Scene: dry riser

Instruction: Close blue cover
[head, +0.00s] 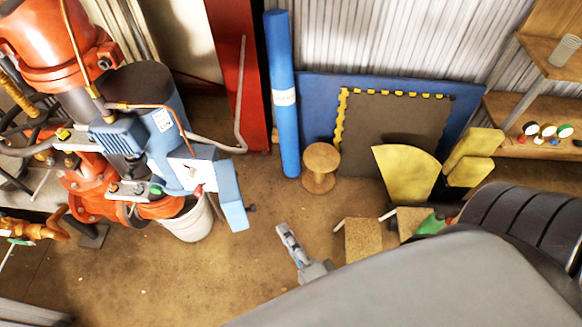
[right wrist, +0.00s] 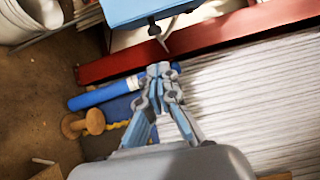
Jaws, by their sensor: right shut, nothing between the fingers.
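The blue cover (head: 231,196) stands swung open on the right side of a blue box (head: 188,168) on the pump machinery. The box's pale inner face shows, with a small red part on it. In the right wrist view the cover (right wrist: 135,10) is at the top edge, with a dark knob below it. My right gripper (head: 287,238) is shut and empty, to the lower right of the cover and apart from it in the head view. Its closed fingertips (right wrist: 159,70) show below the cover in the right wrist view. My left gripper is not in view.
Orange pipes (head: 85,190) and a blue motor (head: 135,130) crowd the left. A white bucket (head: 188,222) stands under the box. Bare floor (head: 200,280) lies in front.

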